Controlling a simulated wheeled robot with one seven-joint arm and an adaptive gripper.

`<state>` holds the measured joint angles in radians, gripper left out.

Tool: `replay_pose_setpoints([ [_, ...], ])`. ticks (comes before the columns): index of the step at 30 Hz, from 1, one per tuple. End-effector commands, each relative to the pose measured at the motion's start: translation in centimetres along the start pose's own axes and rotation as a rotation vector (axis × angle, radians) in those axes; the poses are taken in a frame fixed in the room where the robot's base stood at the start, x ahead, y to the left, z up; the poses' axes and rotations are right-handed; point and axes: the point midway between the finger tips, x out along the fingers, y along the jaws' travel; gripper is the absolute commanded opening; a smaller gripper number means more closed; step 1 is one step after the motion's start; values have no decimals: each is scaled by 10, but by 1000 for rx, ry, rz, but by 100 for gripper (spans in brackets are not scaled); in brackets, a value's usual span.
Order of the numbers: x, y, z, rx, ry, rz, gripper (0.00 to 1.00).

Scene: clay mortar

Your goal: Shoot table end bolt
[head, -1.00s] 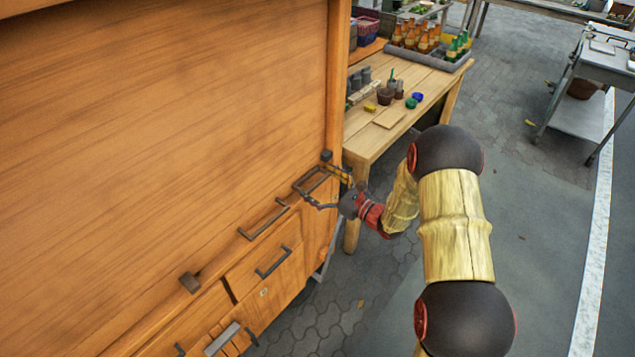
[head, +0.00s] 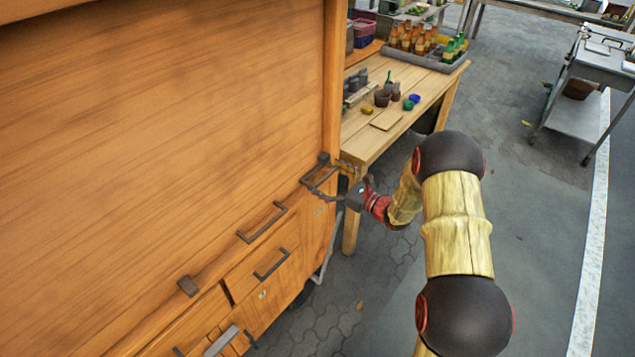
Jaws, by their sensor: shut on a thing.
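A dark metal bolt fitting (head: 322,158) sits at the right end of the large upright wooden panel (head: 160,130), at its lower corner. My gripper (head: 336,180) is beside this fitting, reaching in from the right with its thin dark fingers around the panel's end. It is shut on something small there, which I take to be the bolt. The fingertips and the held part are tiny and blurred, so the exact grip and the bolt's position are unclear. A second dark fitting (head: 188,286) is on the panel's lower edge, further left.
Drawers with dark handles (head: 271,263) lie below the panel, one handle (head: 318,181) close to my fingers. A wooden workbench (head: 372,145) with pots and bottles stands just behind my gripper. Open paving (head: 545,240) lies to the right.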

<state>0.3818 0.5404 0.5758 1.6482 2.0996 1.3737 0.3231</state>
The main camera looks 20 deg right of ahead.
Motion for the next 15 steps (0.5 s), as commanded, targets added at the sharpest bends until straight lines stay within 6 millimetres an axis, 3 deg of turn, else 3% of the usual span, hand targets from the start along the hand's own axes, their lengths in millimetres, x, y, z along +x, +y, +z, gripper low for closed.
replay_pose_setpoints([
  [9, 0, -7, 0, -1, 0, -3, 50],
  [10, 0, -7, 0, -1, 0, -4, 96],
  [15, 0, -7, 0, -1, 0, -4, 100],
])
